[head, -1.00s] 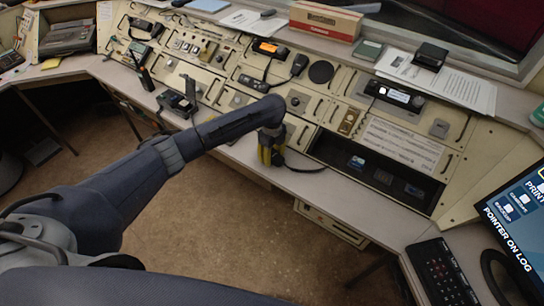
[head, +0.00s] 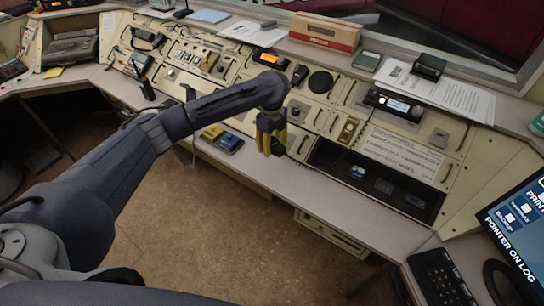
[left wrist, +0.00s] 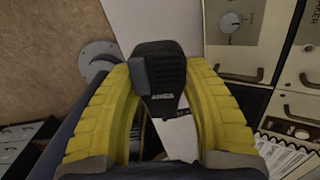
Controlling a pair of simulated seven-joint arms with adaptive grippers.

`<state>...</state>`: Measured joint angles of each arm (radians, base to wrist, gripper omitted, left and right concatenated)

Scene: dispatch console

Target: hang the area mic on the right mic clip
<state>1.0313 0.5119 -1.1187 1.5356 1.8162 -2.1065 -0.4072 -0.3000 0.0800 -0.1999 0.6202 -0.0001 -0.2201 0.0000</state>
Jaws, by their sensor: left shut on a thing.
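My left gripper (head: 270,135) is above the front edge of the console desk, left of the dark open bay. In the left wrist view its yellow fingers (left wrist: 165,125) are closed on both sides of a black mic (left wrist: 160,75) with a grey block on its face. In the head view the mic is mostly hidden by the fingers. My right gripper is not in view.
A radio with a lit display (head: 394,105) sits above the label sheet (head: 402,148). Another black handset (head: 298,75) is beside the orange-lit radio (head: 270,60). A yellow-and-blue device (head: 226,141) lies on the desk.

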